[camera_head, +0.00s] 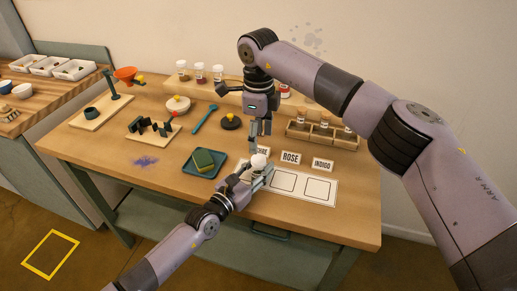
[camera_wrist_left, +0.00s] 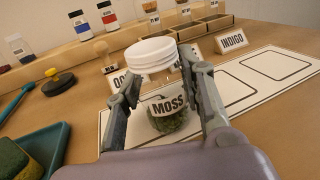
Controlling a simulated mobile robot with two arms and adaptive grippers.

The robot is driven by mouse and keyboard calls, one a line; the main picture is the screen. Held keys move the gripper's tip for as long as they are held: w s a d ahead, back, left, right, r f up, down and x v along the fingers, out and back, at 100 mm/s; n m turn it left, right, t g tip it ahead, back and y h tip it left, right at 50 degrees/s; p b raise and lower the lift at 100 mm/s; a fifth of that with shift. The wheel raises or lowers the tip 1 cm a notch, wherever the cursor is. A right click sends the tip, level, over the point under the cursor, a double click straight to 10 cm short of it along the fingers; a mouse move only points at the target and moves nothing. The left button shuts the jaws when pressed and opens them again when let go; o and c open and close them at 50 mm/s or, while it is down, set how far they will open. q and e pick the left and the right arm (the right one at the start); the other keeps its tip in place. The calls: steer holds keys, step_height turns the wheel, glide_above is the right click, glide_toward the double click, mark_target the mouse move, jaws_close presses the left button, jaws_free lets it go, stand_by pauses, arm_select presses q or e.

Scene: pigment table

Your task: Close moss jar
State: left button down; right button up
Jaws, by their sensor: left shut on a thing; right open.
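The moss jar (camera_wrist_left: 172,113) is clear, with a MOSS label and green contents. My left gripper (camera_wrist_left: 160,88) is shut on its sides; it also shows in the head view (camera_head: 257,174). The jar stands upright near the left end of the white card. A white lid (camera_wrist_left: 150,55) sits on top of the jar; whether it is screwed tight I cannot tell. The lid also shows in the head view (camera_head: 259,161). My right gripper (camera_head: 259,141) is open, pointing down just above the lid and apart from it or nearly touching; it does not show in the left wrist view.
The white card (camera_head: 320,189) with outlined squares runs right of the jar. A teal tray (camera_head: 190,169) with a sponge lies left. The front table edge is clear.

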step_height(320, 180, up, 5)
steer(key=shift+r, duration=0.1)
stand_by(0.3)
arm_select(q)
steer(key=c, duration=1)
jaws_free()
steer(key=shift+o, duration=0.2)
steer(key=v, duration=1.2)
steer(key=shift+a, duration=0.1)
arm_select(e)
steer(key=shift+s, duration=0.1)
